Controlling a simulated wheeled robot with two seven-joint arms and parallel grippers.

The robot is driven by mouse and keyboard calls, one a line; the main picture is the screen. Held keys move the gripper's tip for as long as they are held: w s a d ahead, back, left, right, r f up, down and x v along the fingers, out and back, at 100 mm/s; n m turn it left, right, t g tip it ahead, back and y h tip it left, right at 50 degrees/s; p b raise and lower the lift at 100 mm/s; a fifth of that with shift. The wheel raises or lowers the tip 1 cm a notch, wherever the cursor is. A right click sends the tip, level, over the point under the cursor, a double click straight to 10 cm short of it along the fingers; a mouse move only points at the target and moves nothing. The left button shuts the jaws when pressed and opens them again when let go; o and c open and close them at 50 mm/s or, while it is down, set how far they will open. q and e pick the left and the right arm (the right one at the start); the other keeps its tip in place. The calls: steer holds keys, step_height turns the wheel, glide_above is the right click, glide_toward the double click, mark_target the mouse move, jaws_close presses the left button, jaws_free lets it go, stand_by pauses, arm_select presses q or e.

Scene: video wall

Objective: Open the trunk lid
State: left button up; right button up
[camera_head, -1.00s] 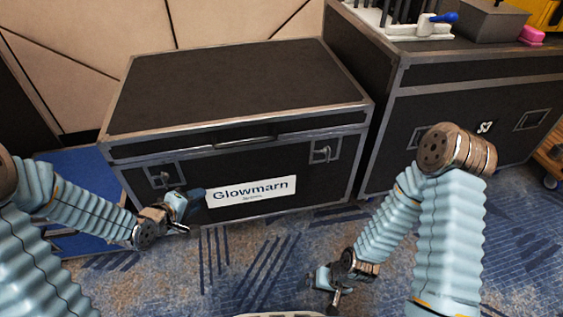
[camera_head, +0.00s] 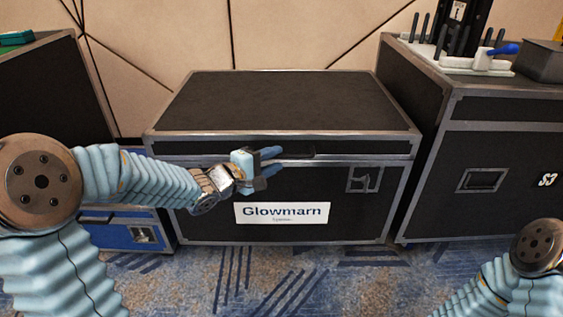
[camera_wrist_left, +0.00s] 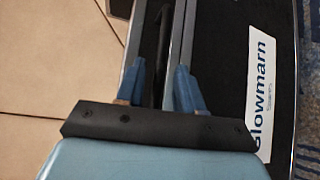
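The black trunk (camera_head: 285,185) with metal edging and a white "Glowmarn" label stands against the wall. Its lid (camera_head: 290,100) is down, with a dark handle (camera_head: 298,155) at the middle of its front edge. My left gripper (camera_head: 272,162) is in front of the trunk, fingers pointing right toward the handle. In the left wrist view its two blue fingers (camera_wrist_left: 162,88) are apart, with the trunk's front edge and dark handle (camera_wrist_left: 162,45) showing between them. Whether they touch it I cannot tell. My right gripper is out of view; only part of my right arm shows at the lower right.
A taller black case (camera_head: 490,130) stands close on the right, with tools and a grey box (camera_head: 540,60) on top. A blue case (camera_head: 125,230) and another black case (camera_head: 50,85) are on the left. Carpeted floor (camera_head: 300,285) in front is clear.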

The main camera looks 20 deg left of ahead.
mark_target(278, 157)
arm_select(q)
steer(key=shift+x, duration=1.6)
steer(key=shift+c, duration=0.5)
jaws_close()
